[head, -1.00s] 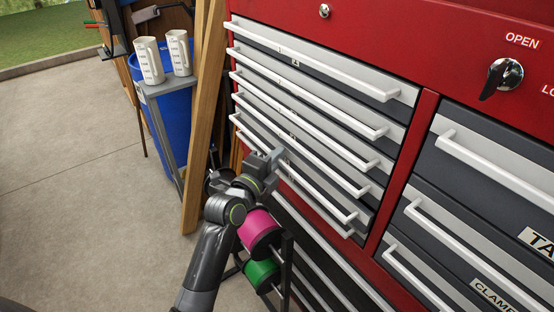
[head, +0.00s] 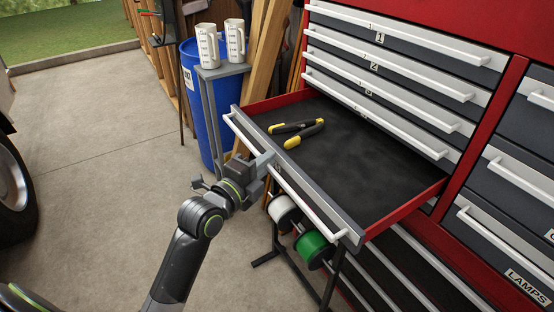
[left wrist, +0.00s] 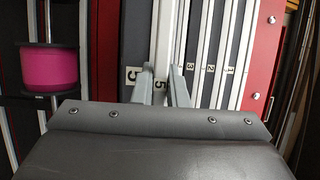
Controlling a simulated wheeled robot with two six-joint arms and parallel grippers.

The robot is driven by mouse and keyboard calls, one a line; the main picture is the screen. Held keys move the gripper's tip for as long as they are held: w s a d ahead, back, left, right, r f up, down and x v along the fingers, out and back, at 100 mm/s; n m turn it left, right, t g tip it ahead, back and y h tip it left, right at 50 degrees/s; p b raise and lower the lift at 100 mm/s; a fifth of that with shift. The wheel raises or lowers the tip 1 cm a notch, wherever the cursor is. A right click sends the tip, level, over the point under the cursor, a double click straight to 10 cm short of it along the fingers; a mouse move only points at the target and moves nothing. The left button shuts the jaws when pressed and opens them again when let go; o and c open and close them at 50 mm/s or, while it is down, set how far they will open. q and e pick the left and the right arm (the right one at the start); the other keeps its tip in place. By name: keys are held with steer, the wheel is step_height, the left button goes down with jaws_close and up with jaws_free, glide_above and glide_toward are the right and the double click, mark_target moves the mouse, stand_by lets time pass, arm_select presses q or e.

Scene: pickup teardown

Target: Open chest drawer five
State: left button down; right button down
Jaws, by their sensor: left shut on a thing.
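Drawer five (head: 365,170) of the red tool chest is pulled well out, below several shut drawers. It has a dark liner, red sides and a white bar handle (head: 312,207). Yellow-and-black pliers (head: 297,132) lie inside it. My left gripper (head: 268,165) is shut on the handle, left of its middle. In the left wrist view its fingers (left wrist: 162,90) straddle the handle (left wrist: 163,45) beside a label 5. My right gripper is in neither view.
Spools on a rack stand below the drawer, a white one (head: 284,208) and a green one (head: 314,248). A blue bin (head: 205,105), two white jugs (head: 235,40) and leaning boards (head: 268,60) stand at the left. The concrete floor (head: 95,150) is clear.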

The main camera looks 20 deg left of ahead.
arm_select(q)
steer(key=shift+s+a, duration=0.85)
steer(key=shift+s, duration=0.25)
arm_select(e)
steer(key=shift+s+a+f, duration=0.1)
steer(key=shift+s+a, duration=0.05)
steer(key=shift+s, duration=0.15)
arm_select(q)
steer(key=c, duration=1.4)
jaws_free()
steer(key=shift+c, duration=0.2)
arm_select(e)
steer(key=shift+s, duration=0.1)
